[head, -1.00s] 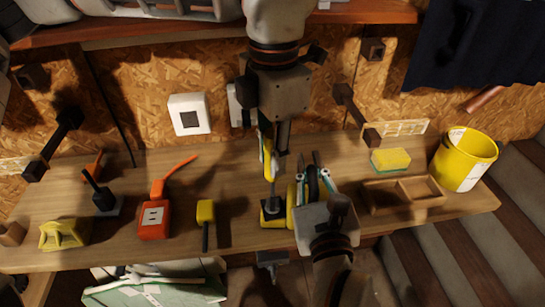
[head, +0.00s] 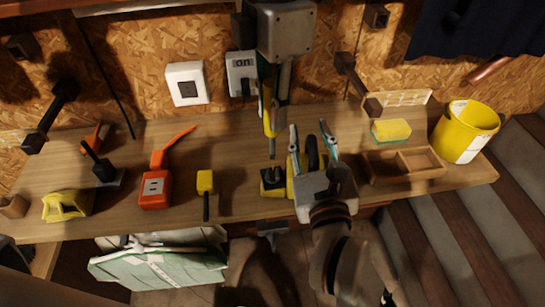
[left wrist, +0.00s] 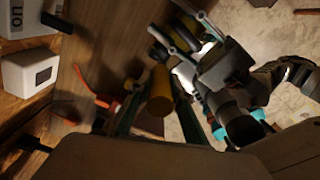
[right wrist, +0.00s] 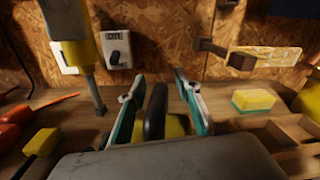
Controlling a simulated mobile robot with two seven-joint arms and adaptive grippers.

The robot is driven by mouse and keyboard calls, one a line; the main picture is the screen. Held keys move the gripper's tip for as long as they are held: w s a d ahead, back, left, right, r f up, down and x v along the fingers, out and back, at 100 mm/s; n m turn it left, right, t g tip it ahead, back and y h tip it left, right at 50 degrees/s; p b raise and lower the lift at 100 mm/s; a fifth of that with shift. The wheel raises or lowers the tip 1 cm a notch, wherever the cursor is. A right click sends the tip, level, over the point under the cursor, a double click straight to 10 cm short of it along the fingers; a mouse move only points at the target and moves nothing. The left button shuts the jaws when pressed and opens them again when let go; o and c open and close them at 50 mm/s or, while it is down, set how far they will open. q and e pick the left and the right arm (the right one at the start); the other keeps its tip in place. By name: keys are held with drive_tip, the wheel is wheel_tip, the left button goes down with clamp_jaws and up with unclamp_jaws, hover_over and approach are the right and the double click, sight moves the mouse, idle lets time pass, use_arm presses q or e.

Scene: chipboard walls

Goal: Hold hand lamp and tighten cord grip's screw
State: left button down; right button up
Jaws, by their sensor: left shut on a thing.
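The hand lamp (head: 291,190), yellow with a black loop, lies near the bench's front edge in the head view. Its black loop shows in the right wrist view (right wrist: 155,112). My right gripper (head: 310,143) is open, with its fingers apart on both sides of the loop. My left gripper (head: 270,98) is shut on a yellow-handled screwdriver (head: 269,118) that points down. The screwdriver's tip is above and behind a dark block with yellow, likely the cord grip (head: 272,181), and looks apart from it. The screw is too small to see.
To the left are a yellow mallet (head: 205,184), an orange device (head: 156,188) and a yellow holder (head: 66,206). To the right are a sponge (head: 391,131), a wooden tray (head: 367,168) and a yellow bucket (head: 464,132). A switch box (head: 241,74) hangs behind.

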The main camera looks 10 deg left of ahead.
drive_tip(key=shift+r, duration=0.1)
drive_tip(key=v, duration=1.2)
drive_tip(key=shift+s, duration=0.1)
